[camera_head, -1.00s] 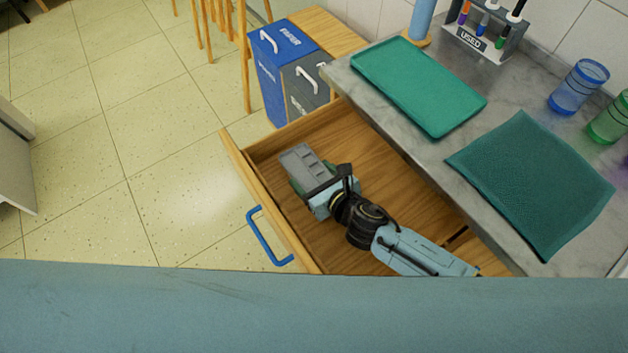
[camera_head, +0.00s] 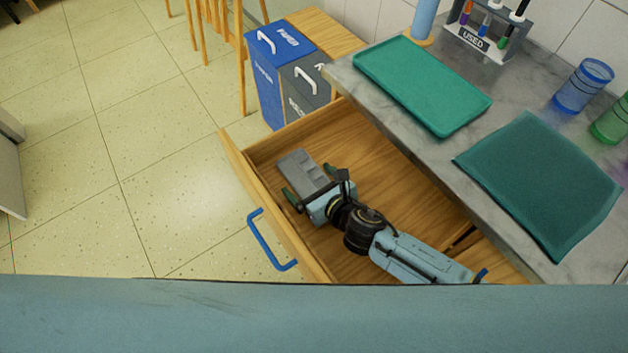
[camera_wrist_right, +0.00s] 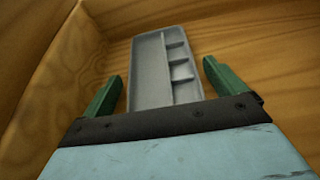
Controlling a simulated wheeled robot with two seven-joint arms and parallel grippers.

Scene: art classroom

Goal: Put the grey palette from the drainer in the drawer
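The grey palette (camera_head: 301,171) lies inside the open wooden drawer (camera_head: 375,160), near its front panel. In the right wrist view the palette (camera_wrist_right: 150,72) shows its compartments facing up, against the drawer's wood. My right gripper (camera_head: 308,184) is over the drawer at the palette's near end. Its green fingers (camera_wrist_right: 160,90) are spread wide, one on each side of the palette with gaps between. My left gripper is not in view. A teal tray (camera_head: 425,85) lies on the counter; a flat dark teal mat (camera_head: 540,185) lies to its right.
The drawer's blue handle (camera_head: 268,240) is on its front panel. The grey counter (camera_head: 405,130) overhangs the drawer's back. A marker rack (camera_head: 485,35), a blue cup (camera_head: 582,87) and a green cup (camera_head: 612,120) stand on it. Blue and grey bins (camera_head: 270,75) stand beyond the drawer.

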